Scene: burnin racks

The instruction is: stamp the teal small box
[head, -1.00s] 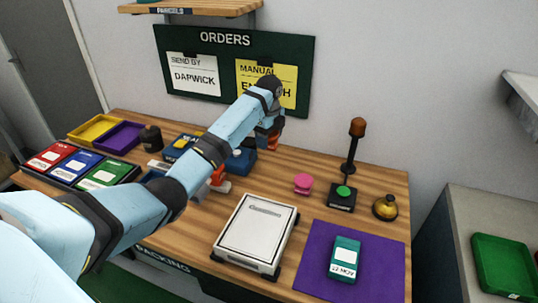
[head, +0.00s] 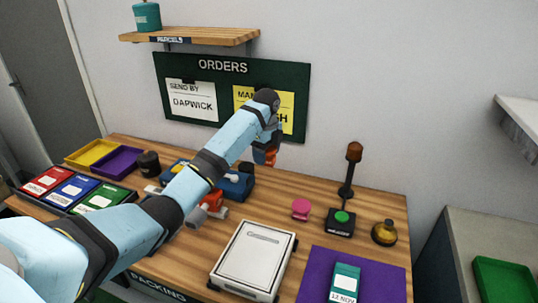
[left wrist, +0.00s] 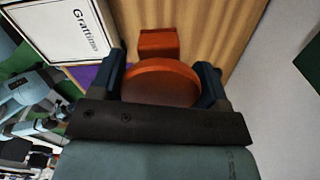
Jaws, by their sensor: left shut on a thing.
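The teal small box (head: 344,283) lies on the purple mat (head: 388,277) at the front right of the bench, with a white label and a "12 NOV" mark on its top. My left gripper (head: 265,155) is above the back of the bench, left of the mat and apart from the box. It is shut on an orange stamp-like thing; in the left wrist view its round orange top (left wrist: 160,82) sits between the two fingers, with an orange block (left wrist: 158,43) beyond. Its underside is hidden. My right gripper is not in view.
A white scale (head: 255,258) stands left of the mat. A pink round thing (head: 300,208), a green-button post (head: 341,220) and a brass bell (head: 384,233) stand behind the mat. Blue and red-handled items (head: 236,184) are partly behind my arm. Coloured trays (head: 118,161) are at left.

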